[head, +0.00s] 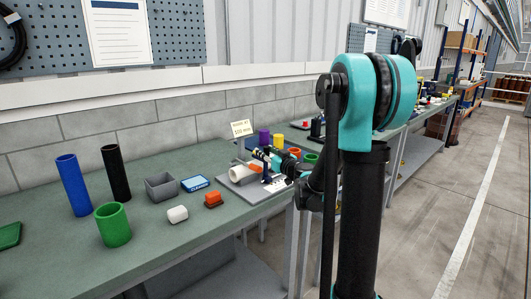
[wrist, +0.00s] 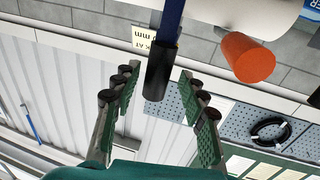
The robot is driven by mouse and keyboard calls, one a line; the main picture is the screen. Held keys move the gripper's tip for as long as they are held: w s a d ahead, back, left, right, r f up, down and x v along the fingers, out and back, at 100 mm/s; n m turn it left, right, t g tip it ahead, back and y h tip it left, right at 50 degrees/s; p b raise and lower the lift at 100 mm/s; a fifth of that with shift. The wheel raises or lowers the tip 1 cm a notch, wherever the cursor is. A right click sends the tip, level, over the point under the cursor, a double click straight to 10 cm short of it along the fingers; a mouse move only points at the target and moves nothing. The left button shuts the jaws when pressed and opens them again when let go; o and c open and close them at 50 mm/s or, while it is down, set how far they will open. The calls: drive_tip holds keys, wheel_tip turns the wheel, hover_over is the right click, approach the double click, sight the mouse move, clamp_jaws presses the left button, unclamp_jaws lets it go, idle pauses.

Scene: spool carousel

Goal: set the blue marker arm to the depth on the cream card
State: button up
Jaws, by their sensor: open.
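The blue marker arm (wrist: 172,22) comes down from the top of the wrist view and ends in a black tip (wrist: 159,72). My gripper (wrist: 157,76) is open, with one finger on each side of the black tip and a visible gap on both sides. The cream card (wrist: 140,36) is partly hidden behind the arm there. In the head view the card (head: 241,128) stands at the back of the bench; its mm number is too small to read surely. My gripper (head: 262,155) is small there, over the fixture, hiding part of it.
A white cylinder (head: 242,172) with an orange end (wrist: 248,57) sits on a grey base plate (head: 263,190) close to my gripper. Blue (head: 74,185) and black (head: 116,173) tubes, a green cup (head: 113,225) and a grey bin (head: 162,187) stand left on the bench.

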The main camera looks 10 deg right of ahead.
drive_tip(key=v, duration=1.1)
drive_tip(key=shift+s, duration=0.35)
drive_tip(key=shift+d, duration=0.1)
drive_tip(key=s+a+f+g+h, duration=0.1)
drive_tip(key=s+a+f+g, duration=0.25)
drive_tip(key=s+f, duration=0.35)
drive_tip(key=s+a+f+g, duration=0.2)
drive_tip(key=s+f+g, duration=0.3)
drive_tip(key=s+f, duration=0.15)
drive_tip(key=s+d+f+m+g+h, duration=0.3)
drive_tip(key=s+d+f+m+h, duration=0.2)
drive_tip(key=s, duration=0.8)
drive_tip(key=d+f+h, duration=0.1)
drive_tip(key=d+f, duration=0.2)
drive_tip(key=d, duration=0.1)
drive_tip(key=shift+s+d+f+g+h, duration=0.25)
drive_tip(key=shift+d+f+g+h, duration=0.05)
drive_tip(key=shift+d+f+g, duration=0.1)
